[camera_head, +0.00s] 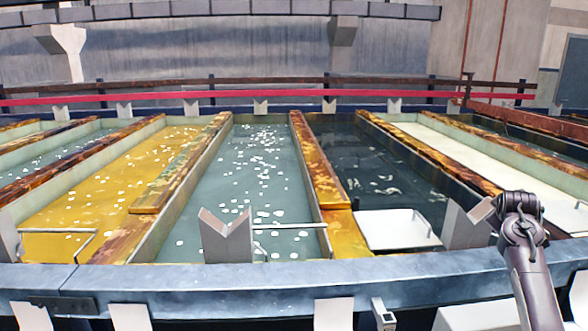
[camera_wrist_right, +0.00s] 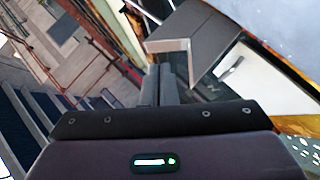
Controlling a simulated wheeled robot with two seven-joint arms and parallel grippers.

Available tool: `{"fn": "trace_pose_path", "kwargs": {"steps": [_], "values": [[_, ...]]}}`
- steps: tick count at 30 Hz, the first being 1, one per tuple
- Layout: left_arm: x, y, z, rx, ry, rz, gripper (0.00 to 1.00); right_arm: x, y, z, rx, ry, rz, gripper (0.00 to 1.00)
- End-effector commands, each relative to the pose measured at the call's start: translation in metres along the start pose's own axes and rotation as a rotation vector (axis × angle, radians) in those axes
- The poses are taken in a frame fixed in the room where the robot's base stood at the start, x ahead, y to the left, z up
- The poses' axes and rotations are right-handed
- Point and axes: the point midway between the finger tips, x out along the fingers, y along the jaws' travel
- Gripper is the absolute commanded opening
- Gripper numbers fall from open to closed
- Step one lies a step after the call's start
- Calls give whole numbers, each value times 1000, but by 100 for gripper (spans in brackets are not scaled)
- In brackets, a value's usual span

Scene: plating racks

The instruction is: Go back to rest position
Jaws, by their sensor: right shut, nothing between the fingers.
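My right gripper (camera_wrist_right: 160,78) shows in the right wrist view, with its two fingers together and nothing between them. A grey angled bracket or block lies just beyond the fingers in that view; I cannot tell whether they touch it. In the head view, a dark jointed part of my right arm rises from the bottom right, in front of the tanks' blue-grey front rim (camera_head: 300,275). The right fingers cannot be made out there. My left arm and gripper are not in view.
Long tanks hold yellow liquid (camera_head: 120,175), grey-green liquid (camera_head: 262,170) and dark liquid (camera_head: 385,165). A grey V-shaped support (camera_head: 227,240) stands at the front rim. A white tray (camera_head: 396,230) sits in the dark tank. A red rail (camera_head: 270,95) crosses the back.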

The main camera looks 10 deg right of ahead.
Motion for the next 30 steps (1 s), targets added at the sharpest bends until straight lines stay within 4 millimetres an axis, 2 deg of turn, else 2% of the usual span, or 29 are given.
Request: {"fn": "trace_pose_path", "kwargs": {"steps": [5,11,17,22,24,26,30], "values": [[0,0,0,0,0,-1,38,-3,41,22,-7,-34,62,0],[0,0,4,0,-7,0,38,-15,102,53,-17,-83,155,0],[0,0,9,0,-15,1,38,-40,181,93,-31,-148,276,0],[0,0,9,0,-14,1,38,-75,252,126,-44,-209,391,0],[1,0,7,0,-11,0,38,-40,212,138,-91,-229,355,0],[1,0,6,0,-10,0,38,-20,190,150,-117,-241,344,0],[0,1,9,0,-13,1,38,24,134,189,-188,-270,307,0]]}}
